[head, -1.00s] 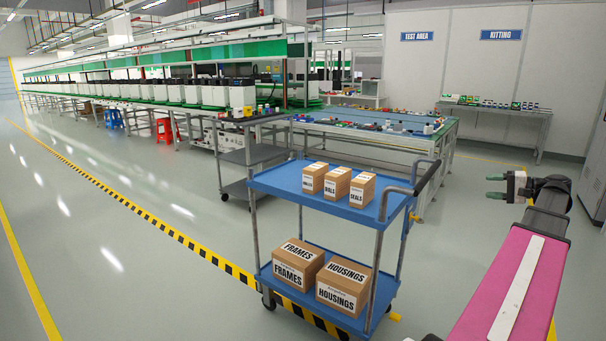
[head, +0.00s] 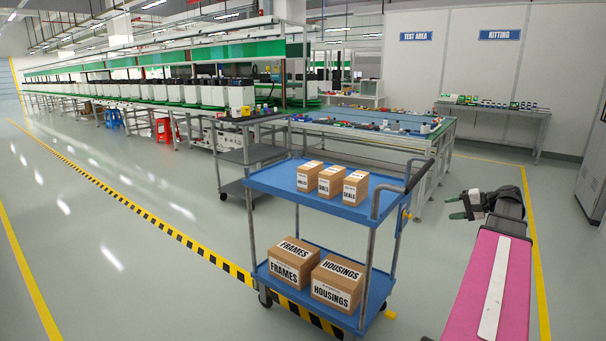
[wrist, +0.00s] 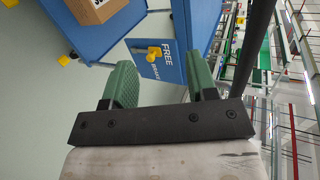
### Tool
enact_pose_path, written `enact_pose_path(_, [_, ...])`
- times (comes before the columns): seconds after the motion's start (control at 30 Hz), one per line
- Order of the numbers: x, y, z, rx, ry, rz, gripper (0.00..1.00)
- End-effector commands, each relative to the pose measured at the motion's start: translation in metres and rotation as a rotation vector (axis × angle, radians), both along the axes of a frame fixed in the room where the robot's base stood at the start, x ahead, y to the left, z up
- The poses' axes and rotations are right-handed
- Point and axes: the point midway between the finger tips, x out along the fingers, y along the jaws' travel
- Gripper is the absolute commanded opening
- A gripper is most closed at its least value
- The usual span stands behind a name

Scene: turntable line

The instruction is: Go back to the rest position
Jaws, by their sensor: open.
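My gripper (head: 461,208) is at the right of the head view, at the end of my pink arm. It is to the right of the blue cart (head: 290,192) and apart from it. Its two green fingers (wrist: 160,85) stand apart in the wrist view with nothing between them. Beyond the fingers, the wrist view shows part of the blue cart with a yellow brake lever (wrist: 153,52) and a label reading FREE and BRAKE.
The cart carries three small boxes (head: 331,181) on top. A FRAMES box (head: 294,262) and a HOUSINGS box (head: 337,283) are on its lower shelf. A workbench (head: 370,128) stands behind. Open floor (head: 120,230) lies to the left, beyond striped tape (head: 165,228).

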Motion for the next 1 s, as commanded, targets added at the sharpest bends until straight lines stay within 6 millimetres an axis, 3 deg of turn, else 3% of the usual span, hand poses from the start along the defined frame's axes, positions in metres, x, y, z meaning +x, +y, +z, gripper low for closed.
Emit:
enact_pose_path(0.03, [0.001,0.021,-0.015,-0.026,0.026,0.014,0.53])
enact_pose_path(0.2, [0.003,0.086,-0.070,-0.152,0.127,0.066,0.53])
enact_pose_path(0.5, [-0.017,0.187,-0.157,-0.421,0.256,0.186,0.53])
enact_pose_path(0.8, [-0.058,0.265,-0.224,-0.716,0.311,0.334,0.53])
enact_pose_path(1.0, [-0.090,0.305,-0.256,-0.922,0.305,0.449,0.53])
